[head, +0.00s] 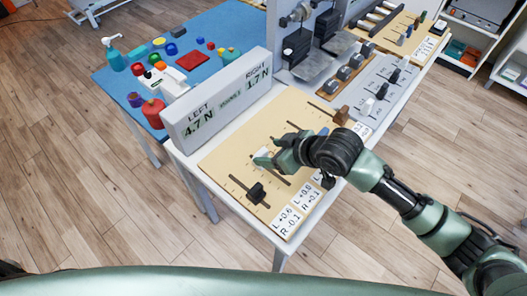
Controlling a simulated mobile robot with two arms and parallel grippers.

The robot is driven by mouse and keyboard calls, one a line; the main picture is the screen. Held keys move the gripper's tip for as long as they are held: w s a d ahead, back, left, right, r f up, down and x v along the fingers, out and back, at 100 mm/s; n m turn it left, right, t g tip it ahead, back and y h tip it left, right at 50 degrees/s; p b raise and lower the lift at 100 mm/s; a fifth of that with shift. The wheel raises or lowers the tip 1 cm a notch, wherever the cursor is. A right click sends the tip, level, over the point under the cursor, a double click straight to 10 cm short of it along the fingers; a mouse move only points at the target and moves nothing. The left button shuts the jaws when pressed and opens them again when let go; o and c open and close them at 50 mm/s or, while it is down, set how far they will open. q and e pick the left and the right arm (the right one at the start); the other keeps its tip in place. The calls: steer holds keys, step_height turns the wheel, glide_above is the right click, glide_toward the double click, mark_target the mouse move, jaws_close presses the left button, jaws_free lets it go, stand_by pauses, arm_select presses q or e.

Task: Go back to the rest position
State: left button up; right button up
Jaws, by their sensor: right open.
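My right arm comes in from the right side, and its green and black gripper (266,159) is low over the tan slider board (225,160). Its jaws are open around or right beside a pale slider knob; I cannot tell whether they touch it. A black slider knob (257,192) sits on the board nearer to me. A brown knob (341,116) sits farther back, beyond the gripper. The display box (220,110) behind the board reads LEFT 4.7 N and RIGHT 1.7 N. My left gripper is out of view.
A blue-topped table (217,37) on the left holds small coloured items, a teal pump bottle (115,60) and a red container (153,112). Grey panels with knobs (381,91) stand behind the board. White shelves (462,40) are at the back right. Wooden floor is clear at both sides.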

steer(key=shift+v, duration=1.25)
